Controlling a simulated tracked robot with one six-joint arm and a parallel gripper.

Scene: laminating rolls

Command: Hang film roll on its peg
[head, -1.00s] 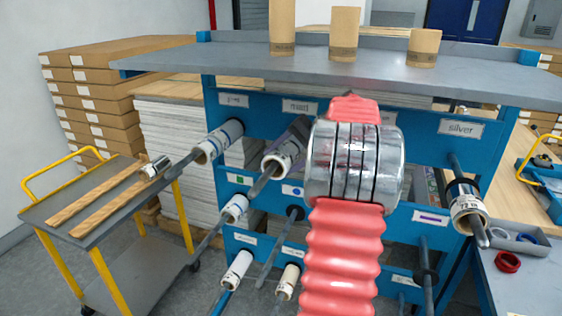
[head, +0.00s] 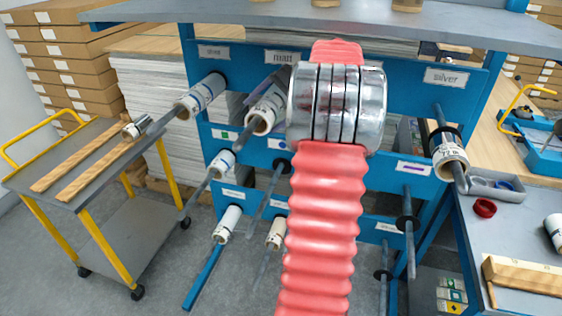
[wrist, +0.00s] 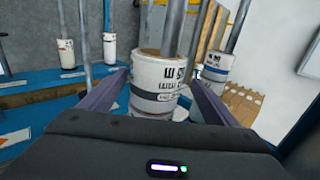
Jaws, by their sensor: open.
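A white film roll (wrist: 160,95) with dark print and a dark blue band sits on a grey peg (wrist: 173,25) in the wrist view. My gripper (wrist: 158,77) is open, with one dark finger on each side of this roll; contact is unclear. In the head view, the white roll (head: 266,108) under the "matt" label (head: 286,57) appears to be this one. There my red ribbed arm (head: 322,225) and its chrome wrist hide most of the gripper. Several other rolls hang on pegs, such as the upper left roll (head: 203,92) and the "silver" roll (head: 448,155).
The blue rack (head: 235,60) carries long pegs jutting toward me, including an empty second-row peg (head: 268,195). A grey cart (head: 95,165) at left has wooden rails and a small silver-ended roll (head: 136,127). A grey side table (head: 510,240) stands at right.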

